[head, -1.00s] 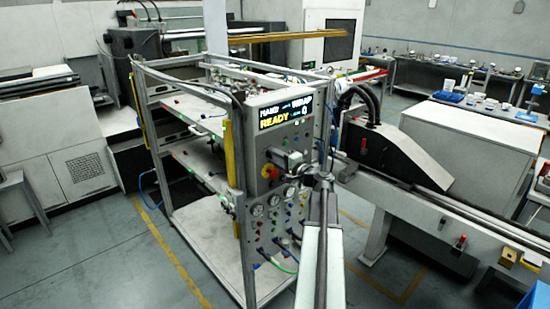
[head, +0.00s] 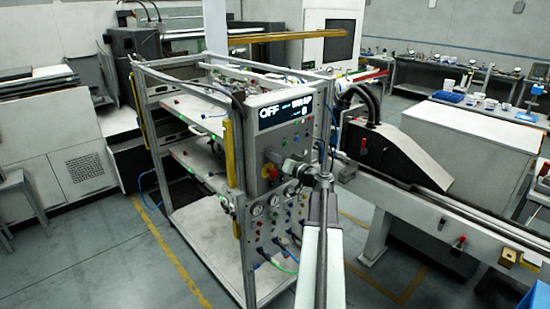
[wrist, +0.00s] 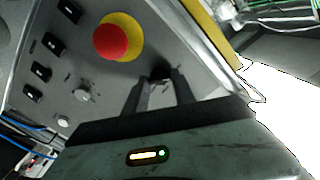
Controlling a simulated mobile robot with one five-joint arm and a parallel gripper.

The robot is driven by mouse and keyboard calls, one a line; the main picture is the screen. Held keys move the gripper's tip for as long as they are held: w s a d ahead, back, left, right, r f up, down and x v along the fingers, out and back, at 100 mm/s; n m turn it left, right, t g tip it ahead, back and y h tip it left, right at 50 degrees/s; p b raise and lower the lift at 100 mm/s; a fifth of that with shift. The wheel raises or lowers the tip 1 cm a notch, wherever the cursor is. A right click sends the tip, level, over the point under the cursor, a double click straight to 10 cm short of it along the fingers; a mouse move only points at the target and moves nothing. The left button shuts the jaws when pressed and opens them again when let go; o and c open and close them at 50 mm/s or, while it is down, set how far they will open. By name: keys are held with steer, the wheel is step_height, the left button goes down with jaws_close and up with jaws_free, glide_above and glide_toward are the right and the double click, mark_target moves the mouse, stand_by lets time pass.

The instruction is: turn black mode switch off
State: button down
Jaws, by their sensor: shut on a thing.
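The black mode switch (wrist: 160,73) shows in the wrist view as a small dark knob on the grey panel, partly hidden between the fingertips. My gripper (wrist: 160,84) is shut on it. In the head view my gripper (head: 284,167) is at the panel front, just right of the red stop button, and covers the switch. The panel's display (head: 285,111) reads "OFF" in white at its left and "WRAP" at its right. I cannot make out any position marks around the switch.
A red mushroom button on a yellow disc (wrist: 118,37) sits close to the left of my fingers. Several black rocker switches (wrist: 53,43) and a grey knob (wrist: 82,93) are farther left. A yellow post (wrist: 212,34) runs along the panel's right edge.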

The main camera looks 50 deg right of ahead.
steer(key=shift+f+n, duration=0.1)
steer(key=shift+n, duration=1)
steer(key=c, duration=1)
jaws_free()
steer(key=shift+c, duration=0.2)
steer(key=shift+s, duration=0.1)
steer(key=s, duration=0.7)
steer(key=shift+s+a, duration=0.3)
steer(key=shift+s, duration=0.1)
